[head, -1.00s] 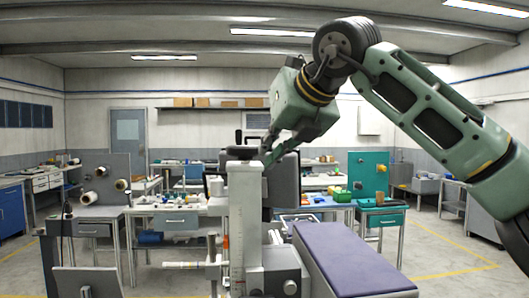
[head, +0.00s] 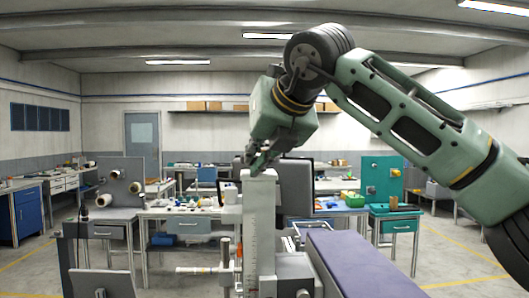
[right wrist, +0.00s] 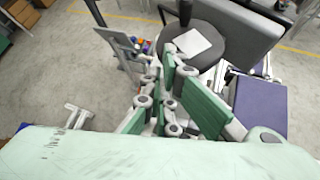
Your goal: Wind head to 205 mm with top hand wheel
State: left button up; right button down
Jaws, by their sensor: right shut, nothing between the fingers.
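A pale upright column (head: 260,235) with a scale along its face stands at the centre of the head view. The scale reading is too small to make out. My right gripper (head: 256,163) is shut and empty, just at the column's top. It hides most of what sits there. In the right wrist view my gripper's green-padded fingers (right wrist: 168,62) point toward a dark round disc (right wrist: 208,58) with a pale square on it and a black upright knob, which looks like the top hand wheel. I cannot tell whether they touch. My left gripper is out of view.
A purple padded bench (head: 352,262) extends right of the column. A dark panel (head: 294,185) stands behind it. A grey workbench (head: 106,232) with spools is at the left, and a teal bench (head: 395,222) is at the right. Open floor lies at the far right.

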jog(key=shift+w, duration=0.3)
dwell(0.4)
jog(key=shift+w+d+p, duration=0.25)
jog(key=shift+w+p, duration=0.1)
jog(key=shift+d, duration=0.1)
jog(key=shift+d, duration=0.6)
jog(key=shift+d, duration=0.1)
jog(key=shift+d, duration=0.75)
